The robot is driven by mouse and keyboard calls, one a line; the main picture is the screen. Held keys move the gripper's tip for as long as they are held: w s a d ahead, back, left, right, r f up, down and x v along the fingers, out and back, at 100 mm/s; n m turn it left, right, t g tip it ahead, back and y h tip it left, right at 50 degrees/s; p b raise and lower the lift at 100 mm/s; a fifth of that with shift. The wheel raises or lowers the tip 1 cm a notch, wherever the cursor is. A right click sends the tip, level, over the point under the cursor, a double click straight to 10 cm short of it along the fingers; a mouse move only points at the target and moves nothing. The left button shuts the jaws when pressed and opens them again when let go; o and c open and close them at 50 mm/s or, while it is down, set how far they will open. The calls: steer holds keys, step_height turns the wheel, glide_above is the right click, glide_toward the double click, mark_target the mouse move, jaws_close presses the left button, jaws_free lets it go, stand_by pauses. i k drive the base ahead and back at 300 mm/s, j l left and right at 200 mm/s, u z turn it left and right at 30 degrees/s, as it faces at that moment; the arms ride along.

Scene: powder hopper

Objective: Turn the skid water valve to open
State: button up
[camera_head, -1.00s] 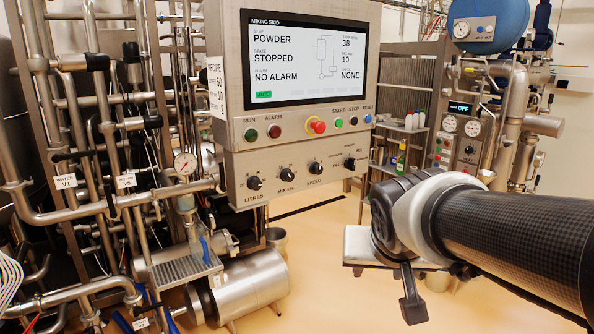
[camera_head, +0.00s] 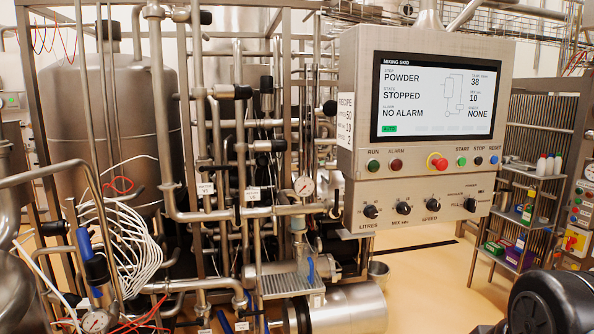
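The mixing skid's pipework stands left of the control panel. A small white tag that reads as the water V1 label (camera_head: 205,188) hangs among the vertical pipes, with a second tag (camera_head: 252,193) to its right. My gripper is not in view; only a black part of my arm shows at the lower right corner, well away from the valves.
The control panel (camera_head: 428,130) juts out right of the pipes; its screen reads POWDER, STOPPED, NO ALARM. White hoses (camera_head: 125,240) hang at the left. A motor-like steel cylinder (camera_head: 345,308) lies low in front. Open floor (camera_head: 430,285) is at the right.

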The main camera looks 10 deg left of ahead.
mark_target(202, 168)
steer(key=i+u, duration=0.15)
steer(key=u, duration=0.25)
steer(key=i+u, duration=0.15)
steer(key=u, duration=0.25)
steer(key=i+u, duration=0.15)
steer(key=u, duration=0.25)
steer(key=i+l, duration=0.15)
steer(key=i, duration=0.2)
steer(key=i+l, duration=0.2)
steer(key=i+z, duration=0.45)
steer(key=i+j+z, duration=0.15)
steer(key=i+z, duration=0.35)
steer(key=i, duration=0.15)
